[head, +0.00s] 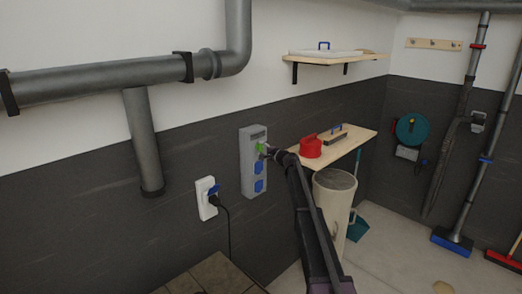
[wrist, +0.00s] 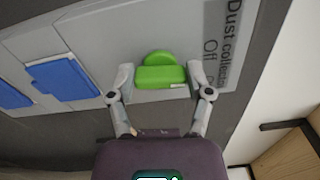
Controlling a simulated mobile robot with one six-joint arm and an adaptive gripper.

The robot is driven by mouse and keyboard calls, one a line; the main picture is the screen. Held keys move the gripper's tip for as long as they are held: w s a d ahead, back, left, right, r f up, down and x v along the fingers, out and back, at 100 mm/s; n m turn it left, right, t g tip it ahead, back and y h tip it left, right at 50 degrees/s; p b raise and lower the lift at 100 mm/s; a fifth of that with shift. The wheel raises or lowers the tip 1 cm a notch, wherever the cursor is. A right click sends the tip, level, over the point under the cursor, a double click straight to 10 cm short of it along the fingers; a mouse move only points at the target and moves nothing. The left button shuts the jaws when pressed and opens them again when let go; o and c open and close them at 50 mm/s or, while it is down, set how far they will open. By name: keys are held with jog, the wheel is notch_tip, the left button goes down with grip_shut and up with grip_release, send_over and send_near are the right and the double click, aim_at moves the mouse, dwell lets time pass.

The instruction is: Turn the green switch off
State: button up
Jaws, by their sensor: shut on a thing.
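The green switch (head: 261,147) is on the grey wall panel (head: 248,170), above its blue socket covers (head: 258,186). In the wrist view the green switch (wrist: 158,76) has a wide handle in front of a round back part. My gripper (wrist: 160,78) is at the switch, one finger on each side of its handle, shut on it. The panel (wrist: 105,38) shows the printed words "Dust collec..." and "Off" beside the switch; the rest of the print is cut off or hidden. In the head view my gripper (head: 267,151) hides part of the switch.
A white socket (head: 207,199) with a plugged black cable is left of the panel. A wooden shelf (head: 354,143) with a red container (head: 311,148) is to the right, above a beige bin (head: 333,195). A grey pipe (head: 100,82) runs along the wall.

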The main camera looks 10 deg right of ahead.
jog(key=shift+s+a+f+n, duration=0.1)
jog(key=shift+n, duration=0.7)
jog(key=o, duration=1.1)
jog(key=shift+o, duration=0.2)
jog(key=shift+s+d, duration=0.3)
jog(key=shift+d, duration=0.05)
jog(key=v, duration=1.1)
